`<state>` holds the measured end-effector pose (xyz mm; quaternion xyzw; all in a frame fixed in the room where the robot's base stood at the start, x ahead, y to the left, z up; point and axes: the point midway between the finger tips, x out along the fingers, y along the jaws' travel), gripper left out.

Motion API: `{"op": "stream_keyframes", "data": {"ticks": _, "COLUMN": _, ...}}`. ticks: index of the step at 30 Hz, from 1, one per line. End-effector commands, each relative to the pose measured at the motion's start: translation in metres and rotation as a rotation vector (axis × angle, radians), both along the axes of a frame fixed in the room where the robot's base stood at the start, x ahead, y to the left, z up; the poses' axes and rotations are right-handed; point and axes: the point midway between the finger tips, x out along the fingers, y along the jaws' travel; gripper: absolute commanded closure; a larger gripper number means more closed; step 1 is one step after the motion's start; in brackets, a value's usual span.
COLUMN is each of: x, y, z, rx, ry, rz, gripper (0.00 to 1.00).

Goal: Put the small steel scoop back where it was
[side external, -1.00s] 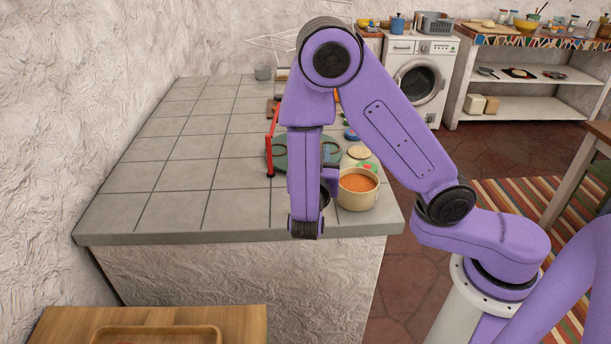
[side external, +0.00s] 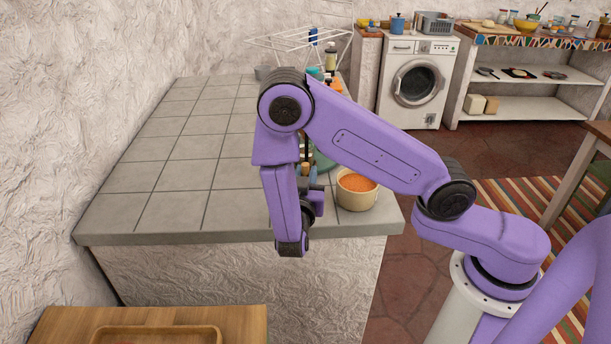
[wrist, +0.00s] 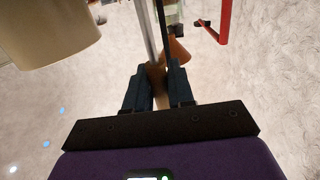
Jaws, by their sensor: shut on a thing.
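My gripper (wrist: 159,92) is shut on a tan handle in the wrist view. A straight grey metal shaft (wrist: 147,30) runs up from the handle; I take this to be the small steel scoop, though its bowl is not visible. In the side view my gripper (side external: 310,182) is low over the counter's near right part, just left of the cream pot, and mostly hidden behind my arm. The scoop cannot be made out clearly there. The place where it was is not identifiable.
The cream pot (side external: 357,198) of orange grains stands at the counter's right edge; it also shows in the wrist view (wrist: 45,35). A red frame (wrist: 222,22) and an orange-brown object (wrist: 176,51) are beyond the fingers. The tiled counter (side external: 185,175) is clear on the left.

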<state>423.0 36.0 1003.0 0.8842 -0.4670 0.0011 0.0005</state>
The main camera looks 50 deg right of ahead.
Motion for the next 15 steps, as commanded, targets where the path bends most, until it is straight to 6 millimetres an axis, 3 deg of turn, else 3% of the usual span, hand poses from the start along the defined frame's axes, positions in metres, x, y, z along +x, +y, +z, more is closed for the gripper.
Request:
{"op": "stream_keyframes", "data": {"ticks": 7, "x": 0.0000, "y": 0.0001, "z": -0.0023, "rx": -0.001, "ry": 0.000, "rz": 0.000, "gripper": 1.00}}
{"op": "stream_keyframes", "data": {"ticks": 8, "x": 0.0000, "y": 0.0002, "z": -0.0027, "rx": -0.001, "ry": 0.001, "rz": 0.000, "gripper": 0.74}}
{"op": "stream_keyframes", "data": {"ticks": 10, "x": 0.0001, "y": 0.0003, "z": -0.0023, "rx": 0.000, "ry": 0.000, "rz": 0.000, "gripper": 0.51}}
{"op": "stream_keyframes", "data": {"ticks": 15, "x": 0.0000, "y": 0.0002, "z": -0.0022, "rx": 0.000, "ry": 0.000, "rz": 0.000, "gripper": 0.51}}
